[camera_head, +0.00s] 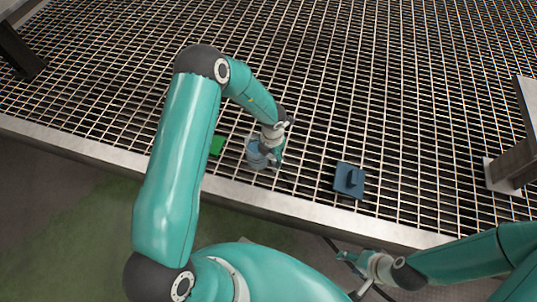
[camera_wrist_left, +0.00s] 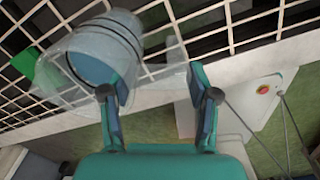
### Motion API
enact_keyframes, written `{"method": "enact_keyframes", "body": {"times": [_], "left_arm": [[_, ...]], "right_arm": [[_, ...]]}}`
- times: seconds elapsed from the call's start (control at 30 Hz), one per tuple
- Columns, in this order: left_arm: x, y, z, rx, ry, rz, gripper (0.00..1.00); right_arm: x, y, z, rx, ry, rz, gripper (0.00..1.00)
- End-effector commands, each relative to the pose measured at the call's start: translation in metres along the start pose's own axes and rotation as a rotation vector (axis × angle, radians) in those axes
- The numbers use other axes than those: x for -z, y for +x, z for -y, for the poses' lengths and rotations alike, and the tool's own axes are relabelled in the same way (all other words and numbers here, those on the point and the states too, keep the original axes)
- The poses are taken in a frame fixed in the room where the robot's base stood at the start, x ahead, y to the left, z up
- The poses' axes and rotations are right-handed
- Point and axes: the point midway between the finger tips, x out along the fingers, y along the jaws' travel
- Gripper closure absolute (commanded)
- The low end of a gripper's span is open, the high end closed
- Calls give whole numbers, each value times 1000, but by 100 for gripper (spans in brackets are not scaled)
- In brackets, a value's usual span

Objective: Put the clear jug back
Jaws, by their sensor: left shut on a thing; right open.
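The clear jug (camera_head: 256,152), see-through with a bluish tint, is at the grating near its front edge. It also shows large in the left wrist view (camera_wrist_left: 105,48), tilted in that picture, with dark bands around it. My left gripper (camera_head: 270,150) is shut on the jug at its side, and its fingers show in the left wrist view (camera_wrist_left: 158,105). The exact contact is partly hidden, and I cannot tell whether the jug touches the grating. My right gripper (camera_head: 353,275) is open and empty, low in front of the grating's edge.
A green square (camera_head: 216,145) lies just left of the jug and also shows in the left wrist view (camera_wrist_left: 38,68). A dark blue block on a plate (camera_head: 349,181) sits to the right. The metal grating (camera_head: 400,90) is mostly clear; grey posts stand at both sides.

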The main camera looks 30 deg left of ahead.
Motion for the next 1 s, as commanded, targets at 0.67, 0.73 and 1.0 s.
{"method": "enact_keyframes", "body": {"times": [0.67,0.73,1.0], "left_arm": [[0,-10,0,-1,0,1,15],[-1,-21,0,-1,0,2,15],[-1,-75,0,-1,0,3,15]], "right_arm": [[0,-4,1,0,0,0,44],[0,-7,3,0,0,0,44],[0,-24,9,0,0,0,44]]}}
